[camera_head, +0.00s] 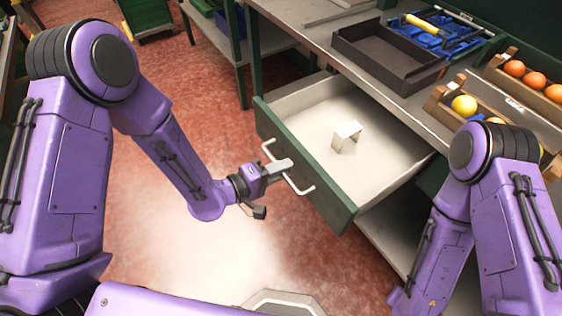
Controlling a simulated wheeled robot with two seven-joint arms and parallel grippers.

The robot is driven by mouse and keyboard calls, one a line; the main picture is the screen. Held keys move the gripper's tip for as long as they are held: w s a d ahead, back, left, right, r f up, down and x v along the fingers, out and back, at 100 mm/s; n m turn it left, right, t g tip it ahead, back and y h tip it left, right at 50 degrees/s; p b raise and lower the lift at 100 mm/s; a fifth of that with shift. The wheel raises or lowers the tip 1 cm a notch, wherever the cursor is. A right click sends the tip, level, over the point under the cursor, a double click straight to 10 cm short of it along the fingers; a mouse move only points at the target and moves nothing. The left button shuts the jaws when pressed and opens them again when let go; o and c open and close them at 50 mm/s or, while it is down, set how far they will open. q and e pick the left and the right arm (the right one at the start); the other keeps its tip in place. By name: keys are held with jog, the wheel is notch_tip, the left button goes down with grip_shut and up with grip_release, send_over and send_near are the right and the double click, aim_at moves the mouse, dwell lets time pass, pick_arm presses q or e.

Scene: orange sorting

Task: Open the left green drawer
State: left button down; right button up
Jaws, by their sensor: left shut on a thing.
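The left green drawer (308,168) is pulled out from under the workbench, with its green front facing my left arm and its pale inside showing. A small metal block-like object (346,136) stands in it. The drawer's white bar handle (301,188) is on the front. My left gripper (280,170) is at the handle, shut on its middle part. My right arm comes in at the right; its gripper is not in view.
The bench top (317,33) carries a dark empty tray (389,54), a blue toolbox (434,38) and wooden crates with oranges (515,68) and a yellow fruit (464,105). Red floor (160,222) is clear in front of the drawer.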

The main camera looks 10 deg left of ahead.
pick_arm(q)
jog(key=shift+s+a, duration=0.1)
jog(key=shift+a, duration=0.05)
jog(key=c, duration=1.2)
grip_release()
jog(key=v, duration=1)
jog(key=shift+s+a+b, duration=0.2)
jog(key=shift+b, duration=0.15)
